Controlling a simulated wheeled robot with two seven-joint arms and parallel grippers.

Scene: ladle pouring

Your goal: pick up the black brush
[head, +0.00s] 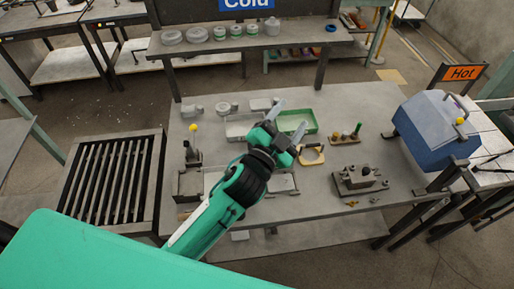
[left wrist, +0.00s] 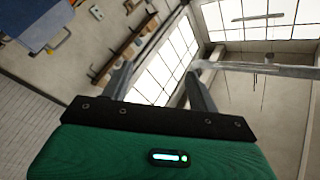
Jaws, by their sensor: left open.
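I cannot make out a black brush in either view; my left arm and gripper cover part of the table's middle. My left gripper (head: 289,120) is open, with its two grey fingers spread above the back middle of the grey work table (head: 245,215). In the left wrist view the open fingers (left wrist: 158,76) point toward windows and walls, with no brush there. My right gripper is not in view.
A beige ring (head: 311,157) and a board with small bottles (head: 346,138) lie right of the gripper. A metal block (head: 357,180) sits nearer. A yellow-knobbed device (head: 193,150) stands left. A blue box (head: 437,130) stands at right by the Hot sign (head: 463,73).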

